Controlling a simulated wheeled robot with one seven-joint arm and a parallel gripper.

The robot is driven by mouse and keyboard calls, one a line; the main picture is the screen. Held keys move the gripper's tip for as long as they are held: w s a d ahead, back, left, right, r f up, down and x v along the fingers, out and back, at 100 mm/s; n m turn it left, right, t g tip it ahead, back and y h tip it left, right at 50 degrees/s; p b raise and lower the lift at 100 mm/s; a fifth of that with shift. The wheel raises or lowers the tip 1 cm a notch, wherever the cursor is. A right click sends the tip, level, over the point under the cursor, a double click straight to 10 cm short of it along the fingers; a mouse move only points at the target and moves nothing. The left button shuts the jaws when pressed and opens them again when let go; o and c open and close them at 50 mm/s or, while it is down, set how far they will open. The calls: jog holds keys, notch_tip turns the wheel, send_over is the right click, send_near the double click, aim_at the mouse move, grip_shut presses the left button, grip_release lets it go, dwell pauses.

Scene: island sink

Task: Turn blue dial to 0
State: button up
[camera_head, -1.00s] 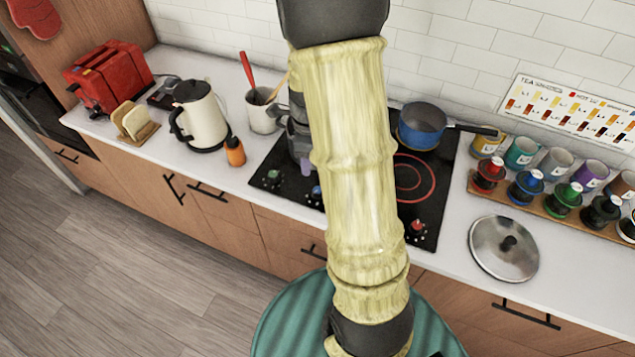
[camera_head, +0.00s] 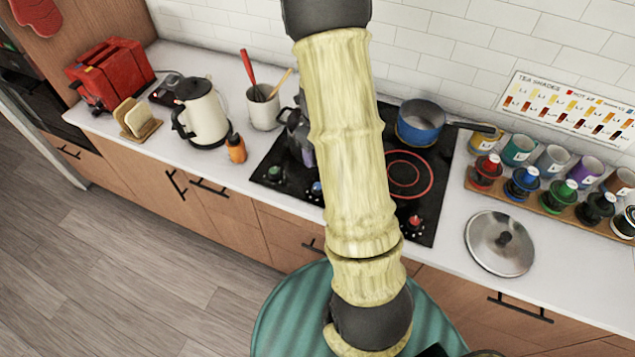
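The blue dial (camera_head: 317,188) sits on the front strip of the black cooktop (camera_head: 425,195), just left of my pale yellow arm. It is small, and its marks and setting cannot be read.
A green dial (camera_head: 275,173) is left of the blue one, a red dial (camera_head: 415,222) to the right. A blue saucepan (camera_head: 421,125) stands at the back right. A utensil cup (camera_head: 263,110), orange bottle (camera_head: 236,148) and kettle (camera_head: 200,115) stand left; a lid (camera_head: 490,255) lies right.

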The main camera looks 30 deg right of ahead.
notch_tip(320, 180, down, 15)
jog(key=p, duration=0.4)
dwell(0.4)
jog(key=c, duration=1)
